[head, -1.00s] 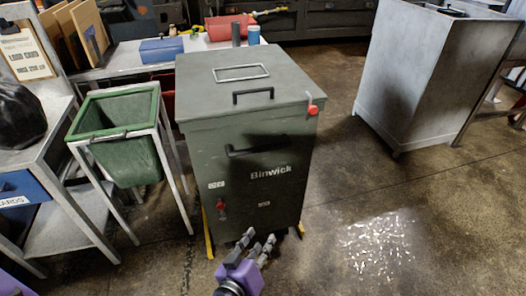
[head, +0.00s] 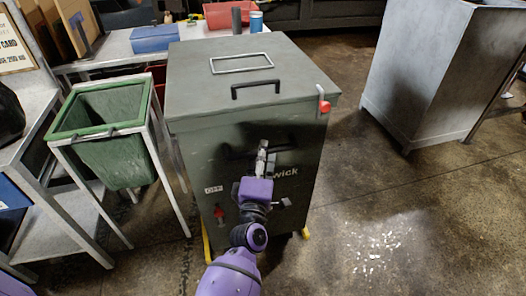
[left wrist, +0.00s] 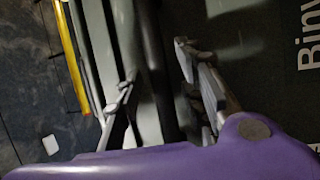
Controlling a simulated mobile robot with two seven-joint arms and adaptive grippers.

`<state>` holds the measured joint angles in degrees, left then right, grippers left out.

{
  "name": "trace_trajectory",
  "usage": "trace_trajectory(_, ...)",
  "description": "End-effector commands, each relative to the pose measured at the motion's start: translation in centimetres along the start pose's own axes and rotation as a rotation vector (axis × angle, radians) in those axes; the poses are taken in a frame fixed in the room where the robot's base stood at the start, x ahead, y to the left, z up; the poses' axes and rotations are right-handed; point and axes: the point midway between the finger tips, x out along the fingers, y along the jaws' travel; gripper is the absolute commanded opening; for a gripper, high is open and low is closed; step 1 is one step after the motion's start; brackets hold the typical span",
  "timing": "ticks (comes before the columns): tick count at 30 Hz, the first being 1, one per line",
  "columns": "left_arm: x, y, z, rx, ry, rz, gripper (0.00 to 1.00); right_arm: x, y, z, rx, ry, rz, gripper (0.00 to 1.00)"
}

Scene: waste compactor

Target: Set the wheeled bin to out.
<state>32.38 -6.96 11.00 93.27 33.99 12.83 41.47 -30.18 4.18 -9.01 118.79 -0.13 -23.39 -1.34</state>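The dark green-grey Binwick unit (head: 246,101) stands upright in the middle of the head view. A dark bar handle (head: 232,154) crosses its front panel above the lettering. I cannot tell any separate wheeled bin from this body. My left gripper (head: 263,155) is at that handle and hides part of it and of the lettering. In the left wrist view my left gripper's fingers (left wrist: 158,82) are apart, with a dark bar (left wrist: 155,55) between them; contact is unclear. My right gripper is not in view.
A green bin in a metal frame (head: 104,122) stands close on the left. A workbench (head: 112,52) is behind. A large grey metal cabinet (head: 415,75) stands at the right. Pale scraps (head: 375,252) lie on the floor; the floor between unit and cabinet is open.

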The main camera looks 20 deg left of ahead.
Motion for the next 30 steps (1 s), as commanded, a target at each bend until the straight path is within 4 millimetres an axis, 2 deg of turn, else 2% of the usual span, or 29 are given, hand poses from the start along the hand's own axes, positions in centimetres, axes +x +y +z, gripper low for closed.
trace_trajectory(3,0.81,-0.01,0.05,0.0,-0.001,-0.001,0.36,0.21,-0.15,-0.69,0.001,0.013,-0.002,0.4)
trace_trajectory(11,0.96,-0.04,0.03,0.001,-0.001,-0.001,0.36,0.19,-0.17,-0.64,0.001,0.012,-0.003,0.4)
trace_trajectory(20,0.94,-0.02,0.03,0.001,-0.001,-0.001,0.0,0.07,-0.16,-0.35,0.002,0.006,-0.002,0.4)
trace_trajectory(30,0.94,-0.01,0.02,-0.001,-0.001,-0.001,0.0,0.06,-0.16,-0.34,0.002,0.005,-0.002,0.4)
